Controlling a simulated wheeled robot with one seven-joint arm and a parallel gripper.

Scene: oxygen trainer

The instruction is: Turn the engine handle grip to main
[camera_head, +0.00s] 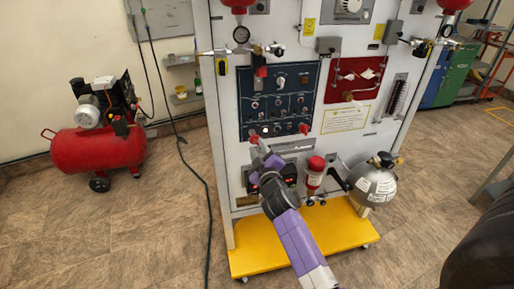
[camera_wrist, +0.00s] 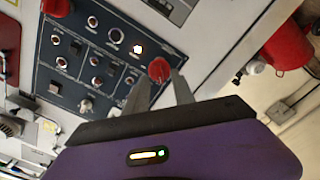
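The dark blue control panel (camera_head: 279,98) is on the front of the white trainer cabinet. A red knob (camera_head: 254,139) sits at its lower left corner, and another red knob (camera_head: 303,128) at its lower right. No label I can read says which is the engine handle grip. My gripper (camera_head: 257,146) is right at the lower left knob. In the wrist view, the fingers of my gripper (camera_wrist: 161,78) are apart, with this red knob (camera_wrist: 159,69) between or just beyond the tips. I cannot tell whether they touch it.
A small red panel (camera_head: 355,79) is right of the blue one. A red cylinder (camera_head: 315,172) and a silver tank (camera_head: 374,182) are low on the cabinet, above the yellow base (camera_head: 257,257). A red compressor (camera_head: 98,147) stands left, with open floor between.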

